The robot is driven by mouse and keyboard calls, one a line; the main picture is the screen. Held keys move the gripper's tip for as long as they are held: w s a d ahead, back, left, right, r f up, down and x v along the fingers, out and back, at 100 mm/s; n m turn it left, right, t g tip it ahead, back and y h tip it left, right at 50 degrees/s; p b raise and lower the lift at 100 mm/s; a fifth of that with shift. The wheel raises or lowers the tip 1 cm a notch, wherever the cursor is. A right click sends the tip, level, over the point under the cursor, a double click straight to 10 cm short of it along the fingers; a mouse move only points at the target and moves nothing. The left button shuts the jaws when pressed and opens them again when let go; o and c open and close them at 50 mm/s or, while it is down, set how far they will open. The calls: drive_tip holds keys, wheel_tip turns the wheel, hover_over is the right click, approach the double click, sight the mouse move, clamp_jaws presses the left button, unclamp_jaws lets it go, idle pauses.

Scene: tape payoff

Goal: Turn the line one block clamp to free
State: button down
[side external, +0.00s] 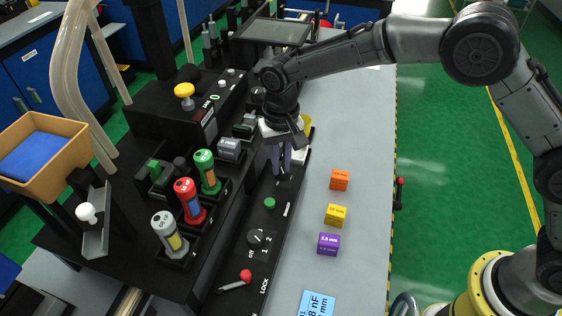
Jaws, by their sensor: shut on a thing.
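My gripper (281,172) points down over the far end of the black control strip (224,299). Its fingers are closed on a small part at the strip, which they mostly hide, so I cannot tell its shape or setting. I cannot read any label that marks the line one block clamp. White and yellow surfaces show just behind and right of the fingers. Nearer on the strip are a green button (269,203), a black rotary knob (255,237) marked off, 1 and 2, and a red-balled lever (245,276) beside the word LOCK.
Orange (340,180), yellow (336,215) and purple (328,243) blocks stand on the grey table right of the strip. A blue card (317,304) lies nearer. Red (188,200), green (207,172) and grey (169,233) capped cylinders stand left.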

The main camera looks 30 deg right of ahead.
sight(281, 167)
drive_tip(key=m, duration=0.6)
drive_tip(key=shift+r+m, duration=0.1)
drive_tip(key=shift+m, duration=0.2)
idle(0.4)
drive_tip(key=c, duration=0.9)
unclamp_jaws()
wheel_tip(281, 167, up, 14)
drive_tip(key=shift+f, duration=0.1)
